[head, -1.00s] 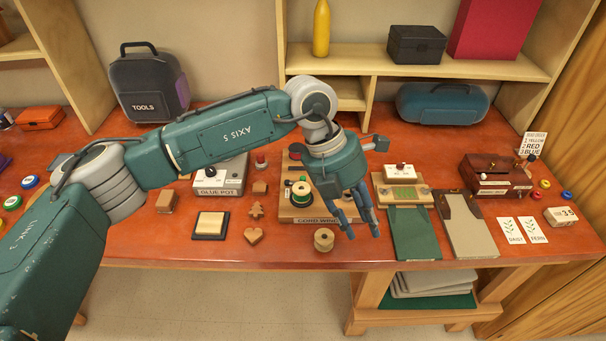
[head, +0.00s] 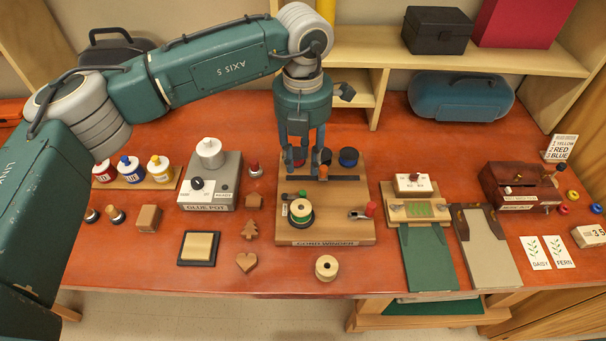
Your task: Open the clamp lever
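The cord winder (head: 341,224) is a wooden board in the middle of the table. No label shows which of these is the clamp lever. My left gripper (head: 305,165) points down over the back of the board, its fingers spread near the crossbar; contact cannot be told. My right gripper is out of view.
The glue pot (head: 225,180) is to the left and a loose spool (head: 327,268) lies in front. A press with a green mat (head: 430,260) is to the right. Shelves rise behind.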

